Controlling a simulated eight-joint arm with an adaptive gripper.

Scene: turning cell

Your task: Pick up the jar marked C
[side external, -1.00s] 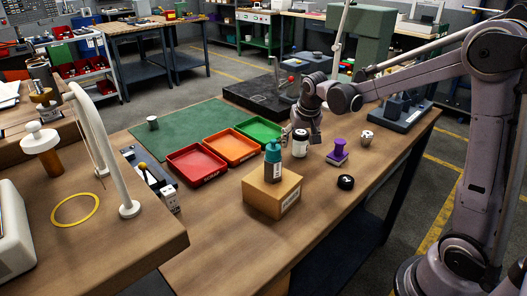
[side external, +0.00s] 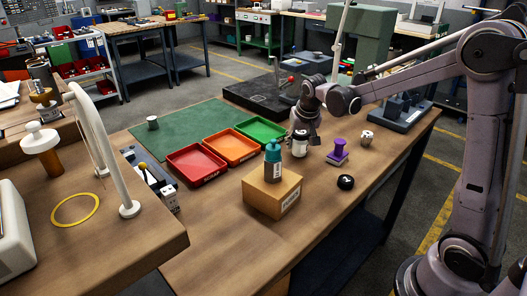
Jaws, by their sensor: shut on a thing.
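A small white jar with a dark lid (side external: 300,146) stands upright on the wooden bench, behind and right of the cardboard box. Its marking is too small to read. My gripper (side external: 300,131) is at the top of this jar and shut on it. The jar appears at or very near the bench surface; I cannot tell if there is a gap beneath it. The fingers are small and partly hidden by the wrist.
A teal-capped bottle (side external: 273,160) stands on a cardboard box (side external: 272,198) to the front left. Red (side external: 196,166), orange (side external: 231,148) and green (side external: 260,131) trays lie left. A purple stamp-like object (side external: 338,153), a dark round piece (side external: 346,182) and a white die-like piece (side external: 367,137) are right.

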